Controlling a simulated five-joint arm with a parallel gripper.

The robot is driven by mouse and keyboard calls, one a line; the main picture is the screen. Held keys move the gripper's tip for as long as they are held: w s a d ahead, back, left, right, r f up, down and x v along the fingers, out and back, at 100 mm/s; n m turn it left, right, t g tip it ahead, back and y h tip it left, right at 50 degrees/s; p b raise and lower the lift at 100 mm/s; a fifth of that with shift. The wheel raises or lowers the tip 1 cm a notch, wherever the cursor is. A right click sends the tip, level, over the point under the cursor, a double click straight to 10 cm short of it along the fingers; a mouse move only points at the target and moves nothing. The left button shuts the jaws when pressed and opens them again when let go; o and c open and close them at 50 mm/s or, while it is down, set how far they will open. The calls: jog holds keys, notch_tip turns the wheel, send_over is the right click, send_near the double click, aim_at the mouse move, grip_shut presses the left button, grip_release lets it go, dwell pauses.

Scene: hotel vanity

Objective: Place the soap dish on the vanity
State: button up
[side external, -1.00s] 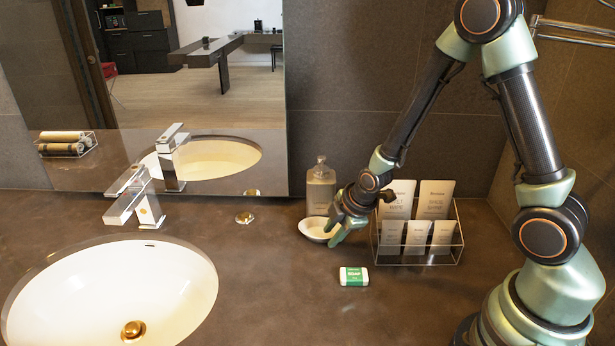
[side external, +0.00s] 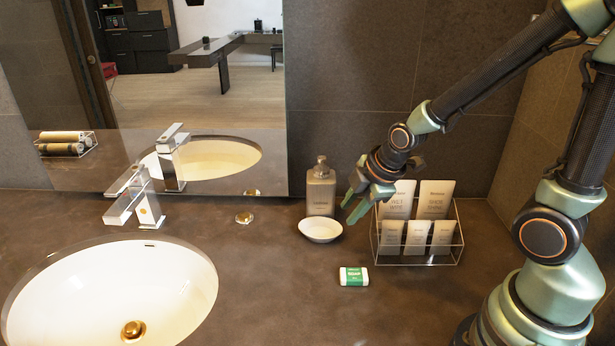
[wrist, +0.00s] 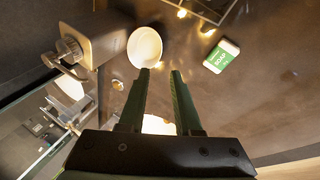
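The soap dish (side external: 320,231) is a small white oval bowl standing on the brown vanity top (side external: 270,290), in front of the soap dispenser. It looks empty, and it also shows in the wrist view (wrist: 145,46). My gripper (side external: 350,213) is above and to the right of the dish, apart from it, with its fingers pointing down to the left. In the wrist view the two green fingers (wrist: 160,72) are spread with nothing between them.
A dispenser bottle (side external: 321,190) stands right behind the dish. A wrapped green and white soap (side external: 354,276) lies in front. The sink (side external: 110,285) is at left, with free counter between.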

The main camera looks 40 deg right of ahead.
jog(key=s+r+m, duration=0.3)
jog(key=r+m, duration=0.3)
jog(key=s+a+r+m, duration=0.1)
jog(key=s+r+m, duration=0.2)
jog(key=r+m, duration=0.4)
jog(key=shift+s+a+r, duration=0.15)
jog(key=shift+s+r, duration=0.05)
jog(key=shift+s, duration=0.15)
